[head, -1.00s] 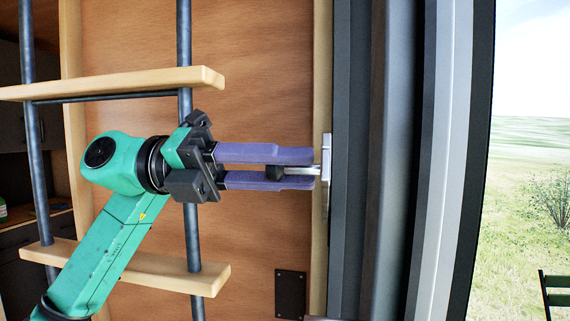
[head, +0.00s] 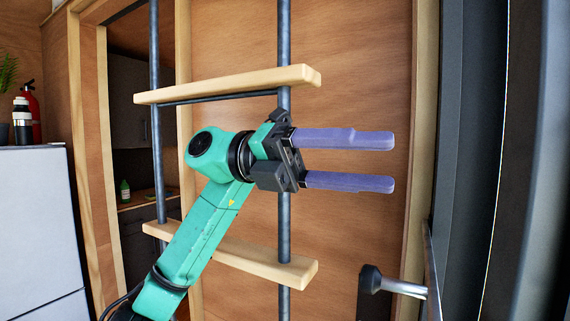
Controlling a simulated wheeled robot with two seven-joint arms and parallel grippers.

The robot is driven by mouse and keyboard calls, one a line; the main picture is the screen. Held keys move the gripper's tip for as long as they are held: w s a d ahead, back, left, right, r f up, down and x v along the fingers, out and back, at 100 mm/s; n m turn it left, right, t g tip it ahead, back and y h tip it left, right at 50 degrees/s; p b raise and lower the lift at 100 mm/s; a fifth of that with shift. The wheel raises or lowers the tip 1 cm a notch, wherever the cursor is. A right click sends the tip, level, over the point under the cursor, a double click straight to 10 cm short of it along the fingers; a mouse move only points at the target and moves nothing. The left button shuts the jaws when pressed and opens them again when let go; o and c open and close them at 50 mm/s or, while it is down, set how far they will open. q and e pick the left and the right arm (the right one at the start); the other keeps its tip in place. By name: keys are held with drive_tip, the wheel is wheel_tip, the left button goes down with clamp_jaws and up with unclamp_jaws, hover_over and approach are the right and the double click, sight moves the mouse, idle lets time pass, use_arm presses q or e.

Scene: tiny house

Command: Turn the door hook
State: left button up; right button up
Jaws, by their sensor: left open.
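The door hook (head: 405,289), a silver bar with a black knob at its end, is low at the right in the head view. It points left from a narrow metal plate (head: 432,262) beside the dark door frame. My left gripper (head: 393,162) is open and empty. Its two purple fingers lie one above the other and point right, above the hook and apart from it. Only wood panel shows between the fingers. My right gripper is out of view.
A ladder-like shelf with dark posts and wooden boards (head: 228,84) stands around my left arm. A dark door frame (head: 462,150) borders the right.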

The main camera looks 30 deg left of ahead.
use_arm(q)
drive_tip(key=a+b, duration=0.1)
drive_tip(key=a, duration=1)
drive_tip(key=shift+a, duration=0.4)
